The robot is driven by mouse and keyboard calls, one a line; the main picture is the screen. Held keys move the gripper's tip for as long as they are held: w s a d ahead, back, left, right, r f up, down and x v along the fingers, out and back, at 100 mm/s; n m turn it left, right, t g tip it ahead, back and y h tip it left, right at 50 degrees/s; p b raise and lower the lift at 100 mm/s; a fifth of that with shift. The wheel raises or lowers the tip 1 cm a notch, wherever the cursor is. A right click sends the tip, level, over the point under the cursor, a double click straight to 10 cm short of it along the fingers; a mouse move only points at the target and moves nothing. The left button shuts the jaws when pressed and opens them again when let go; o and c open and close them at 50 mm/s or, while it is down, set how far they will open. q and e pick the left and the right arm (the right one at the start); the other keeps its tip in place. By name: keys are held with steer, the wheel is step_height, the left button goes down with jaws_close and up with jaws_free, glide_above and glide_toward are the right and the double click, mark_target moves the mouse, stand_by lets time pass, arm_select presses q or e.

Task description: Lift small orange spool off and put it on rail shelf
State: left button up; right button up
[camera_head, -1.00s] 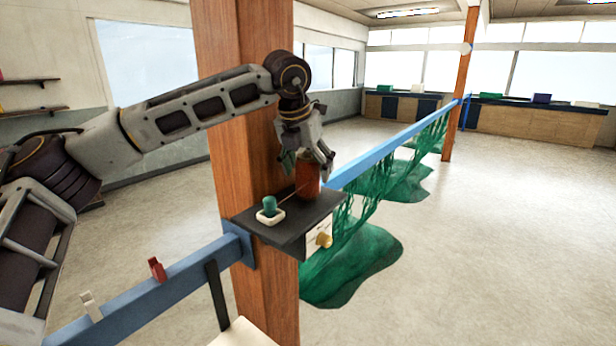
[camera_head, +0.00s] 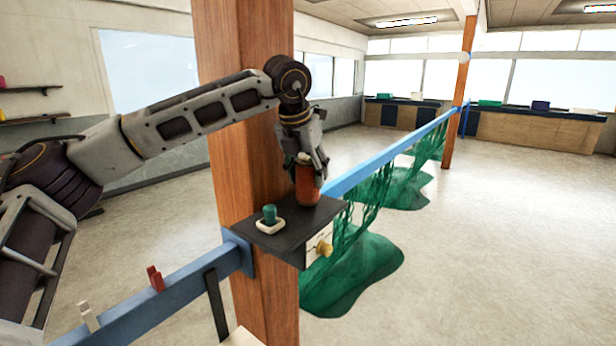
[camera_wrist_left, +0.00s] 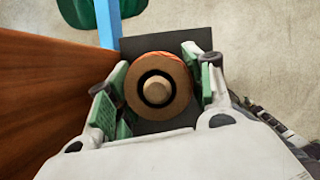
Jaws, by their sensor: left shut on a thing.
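The small orange spool (camera_head: 307,187) stands upright at the back right of the dark rail shelf (camera_head: 290,238). My left gripper (camera_head: 308,172) comes down over it from above and is shut on it. In the left wrist view the spool's round tan top (camera_wrist_left: 160,104) has a dark ring and a central pin, with orange at its edge. The green finger pads of my left gripper (camera_wrist_left: 158,92) lie on both sides of it. The spool's foot looks level with the shelf, but I cannot tell whether it touches. My right gripper is not in view.
A small green spool (camera_head: 269,213) on a white base stands at the shelf's left. The wooden post (camera_head: 238,120) rises close behind. A blue rail (camera_head: 395,148) with green netting (camera_head: 355,270) runs back right.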

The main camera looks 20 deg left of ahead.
arm_select(q)
step_height(320, 180, up, 17)
steer(key=shift+r+b, duration=0.15)
steer(key=shift+b, duration=0.3)
stand_by(0.3)
stand_by(1.4)
